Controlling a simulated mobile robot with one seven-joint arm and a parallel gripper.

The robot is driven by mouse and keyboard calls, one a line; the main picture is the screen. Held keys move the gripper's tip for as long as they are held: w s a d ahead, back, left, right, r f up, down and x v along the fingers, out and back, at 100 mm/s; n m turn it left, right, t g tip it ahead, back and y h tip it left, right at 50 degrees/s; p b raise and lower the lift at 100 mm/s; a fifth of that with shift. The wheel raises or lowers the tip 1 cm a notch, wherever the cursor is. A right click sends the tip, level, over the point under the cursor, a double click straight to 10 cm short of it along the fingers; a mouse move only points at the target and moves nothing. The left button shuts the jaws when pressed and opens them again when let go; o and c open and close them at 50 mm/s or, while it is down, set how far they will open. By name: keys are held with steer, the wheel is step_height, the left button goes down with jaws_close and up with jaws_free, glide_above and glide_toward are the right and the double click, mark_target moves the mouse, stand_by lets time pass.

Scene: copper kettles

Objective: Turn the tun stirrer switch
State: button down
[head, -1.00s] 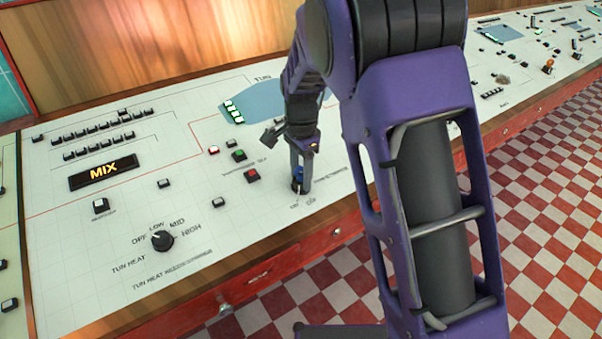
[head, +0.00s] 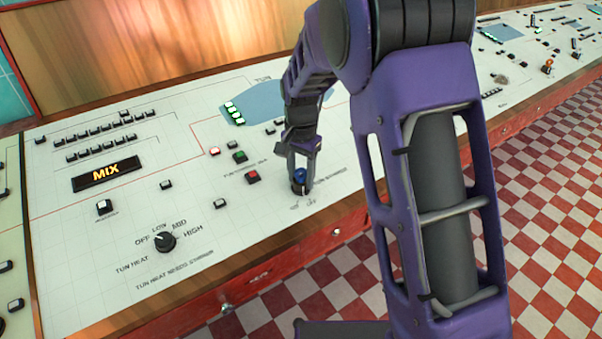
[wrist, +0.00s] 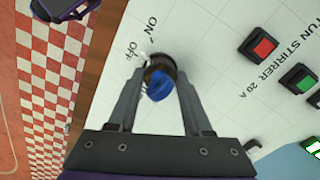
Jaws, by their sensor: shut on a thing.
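The tun stirrer switch is a blue-topped rotary knob (head: 299,175) on a dark round base, near the front edge of the white panel. In the wrist view the knob (wrist: 159,88) sits beside the printed words ON and OFF. My gripper (head: 300,186) points down over it, with one finger on each side. In the wrist view my gripper (wrist: 158,76) is shut on the knob. The knob's exact pointing direction is hard to read because the fingers and the view angle hide part of it.
A red button (head: 253,177) and a green button (head: 239,157) stand left of the switch, beside the TUN STIRRER label. The wooden front edge and checkered floor lie to the right.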

steer(key=shift+n+p, duration=0.4)
steer(key=shift+n, duration=1.8)
steer(key=shift+c, duration=1.7)
jaws_free()
step_height(320, 180, up, 18)
steer(key=p, duration=0.2)
steer(key=shift+f+p, duration=0.25)
steer(key=shift+p, duration=0.1)
